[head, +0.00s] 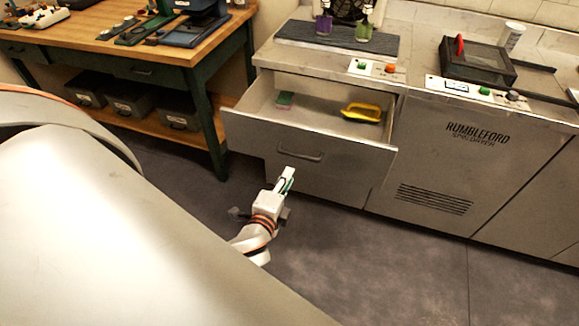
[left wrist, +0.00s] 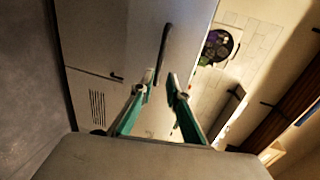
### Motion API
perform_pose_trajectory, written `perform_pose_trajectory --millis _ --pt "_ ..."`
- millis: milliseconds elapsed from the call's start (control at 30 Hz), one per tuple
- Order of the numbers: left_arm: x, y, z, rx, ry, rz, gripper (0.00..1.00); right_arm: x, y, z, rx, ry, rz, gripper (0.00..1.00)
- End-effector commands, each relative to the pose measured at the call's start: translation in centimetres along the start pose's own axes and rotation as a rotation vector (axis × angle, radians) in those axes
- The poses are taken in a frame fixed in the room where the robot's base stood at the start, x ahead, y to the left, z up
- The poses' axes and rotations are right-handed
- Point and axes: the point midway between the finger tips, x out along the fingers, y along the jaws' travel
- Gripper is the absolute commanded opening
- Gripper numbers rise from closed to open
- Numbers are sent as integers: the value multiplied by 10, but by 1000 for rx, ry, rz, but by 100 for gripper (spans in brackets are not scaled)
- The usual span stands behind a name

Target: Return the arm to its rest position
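My left gripper (head: 287,180) is in the middle of the head view, in front of the cabinet's open drawer (head: 285,127). In the left wrist view its two green-sided fingers (left wrist: 163,85) stand apart with nothing between them. The drawer handle (head: 301,153) shows just above the gripper in the head view. A dark bar handle (left wrist: 164,52) lies beyond the fingertips in the left wrist view; I cannot tell the exact distance. My right gripper is in neither view.
The drawer holds a yellow scoop (head: 362,112) and a small green and pink block (head: 284,100). A wooden workbench (head: 190,53) stands at the left. A counter with a dark case (head: 476,62) is at the right. The grey floor (head: 370,265) is clear.

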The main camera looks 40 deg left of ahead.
Motion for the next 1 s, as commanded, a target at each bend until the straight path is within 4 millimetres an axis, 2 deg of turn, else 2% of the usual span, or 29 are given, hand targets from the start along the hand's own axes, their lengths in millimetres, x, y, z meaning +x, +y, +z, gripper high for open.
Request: perform_pose_trajectory --millis 467,600,767,1000 --pt "0 0 0 0 1 0 15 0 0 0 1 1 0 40" --pt "-3 6 -4 -52 18 14 15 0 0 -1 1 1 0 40" --pt "-20 37 -20 -314 88 107 15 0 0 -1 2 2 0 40" --pt "-74 106 -59 -851 160 397 15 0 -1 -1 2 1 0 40"
